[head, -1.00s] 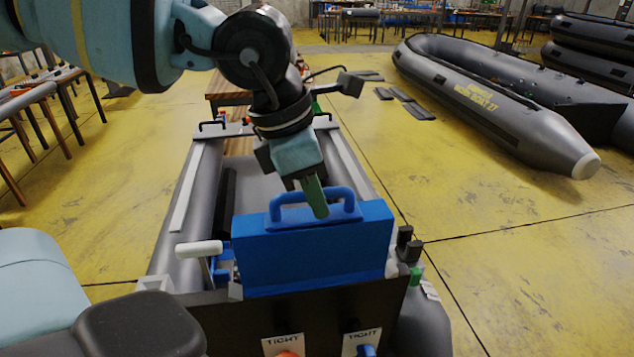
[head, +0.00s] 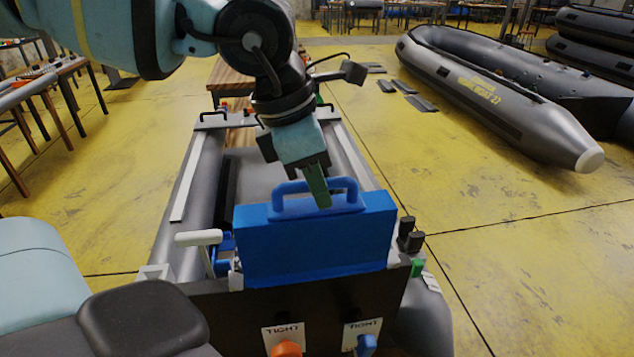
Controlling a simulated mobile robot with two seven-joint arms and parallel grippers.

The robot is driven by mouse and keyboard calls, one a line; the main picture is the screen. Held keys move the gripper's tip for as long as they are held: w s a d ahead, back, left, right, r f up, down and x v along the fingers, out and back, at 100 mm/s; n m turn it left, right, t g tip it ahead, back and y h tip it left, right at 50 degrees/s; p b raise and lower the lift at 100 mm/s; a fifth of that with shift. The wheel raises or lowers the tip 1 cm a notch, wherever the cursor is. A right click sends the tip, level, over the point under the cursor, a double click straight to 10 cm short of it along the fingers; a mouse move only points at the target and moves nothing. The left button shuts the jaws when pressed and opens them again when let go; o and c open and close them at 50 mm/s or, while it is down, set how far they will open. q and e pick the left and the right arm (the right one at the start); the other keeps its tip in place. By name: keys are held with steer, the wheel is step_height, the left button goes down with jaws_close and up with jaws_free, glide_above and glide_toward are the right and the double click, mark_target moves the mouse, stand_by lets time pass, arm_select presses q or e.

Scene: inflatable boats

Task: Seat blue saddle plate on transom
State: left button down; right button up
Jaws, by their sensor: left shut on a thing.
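The blue saddle plate (head: 318,243) is a box-like block with a loop handle (head: 312,190) on top. It stands upright at the dark transom (head: 230,312) of the grey boat in front of me. Its lower edge meets the transom's top edge in the picture; I cannot tell whether it rests fully down. My left gripper (head: 316,192) comes from above and is shut on the handle. The far finger is partly hidden. My right gripper is out of view.
Two clamps labelled TIGHT, with an orange knob (head: 286,348) and a blue knob (head: 366,345), are on the transom face. A white-handled lever (head: 198,238) stands left of the plate and dark knobs (head: 410,236) right. Another grey boat (head: 490,95) lies at the right.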

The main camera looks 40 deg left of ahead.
mark_target(314, 207)
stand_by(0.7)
